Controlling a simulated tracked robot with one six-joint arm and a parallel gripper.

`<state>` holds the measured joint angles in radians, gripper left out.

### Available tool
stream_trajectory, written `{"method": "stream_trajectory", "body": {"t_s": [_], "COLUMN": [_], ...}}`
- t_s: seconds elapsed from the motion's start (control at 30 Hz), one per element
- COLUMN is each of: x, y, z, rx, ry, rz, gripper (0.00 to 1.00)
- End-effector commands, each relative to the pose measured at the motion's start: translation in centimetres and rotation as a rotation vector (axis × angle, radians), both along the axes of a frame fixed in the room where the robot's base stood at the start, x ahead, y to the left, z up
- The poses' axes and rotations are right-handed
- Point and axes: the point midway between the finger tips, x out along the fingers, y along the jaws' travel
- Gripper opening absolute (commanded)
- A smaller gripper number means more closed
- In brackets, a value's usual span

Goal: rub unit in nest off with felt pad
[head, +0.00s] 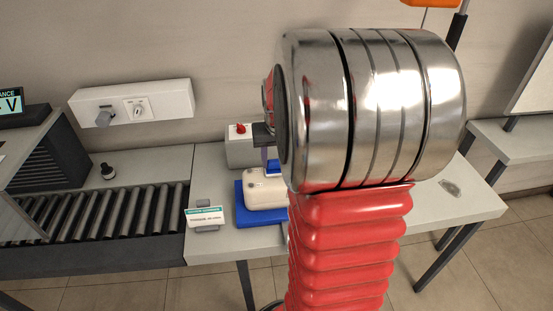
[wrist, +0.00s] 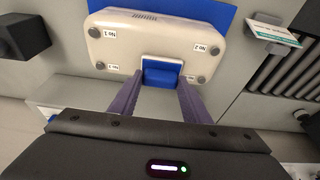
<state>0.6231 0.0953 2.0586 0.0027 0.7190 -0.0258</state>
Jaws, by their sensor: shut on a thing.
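The unit is a cream box with rounded corners (head: 266,196), lying in the blue nest (head: 240,206) on the bench. In the wrist view the unit (wrist: 160,38) shows several dark round corner pieces, small "NO" labels and a slotted vent; blue nest (wrist: 222,12) shows beyond it. My gripper (wrist: 160,88) has its purple fingers shut on a blue block, which I take to be the felt pad (wrist: 161,74). The pad is at the unit's near edge in that view; whether it touches the unit I cannot tell. In the head view my arm hides the unit's right side.
A grey box with a red knob (head: 240,150) stands behind the nest. A small sign (head: 205,217) stands left of it, beside the roller conveyor (head: 100,214). A grey patch (head: 450,188) lies on the right bench part, otherwise clear where visible.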

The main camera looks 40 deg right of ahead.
Motion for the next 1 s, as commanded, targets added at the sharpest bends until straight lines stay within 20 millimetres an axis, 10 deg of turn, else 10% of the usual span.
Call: {"method": "stream_trajectory", "body": {"t_s": [1.0], "x": [-2.0], "y": [1.4], "z": [-0.3], "rx": [0.001], "ry": [0.002], "rz": [0.0], "gripper": [0.18]}}
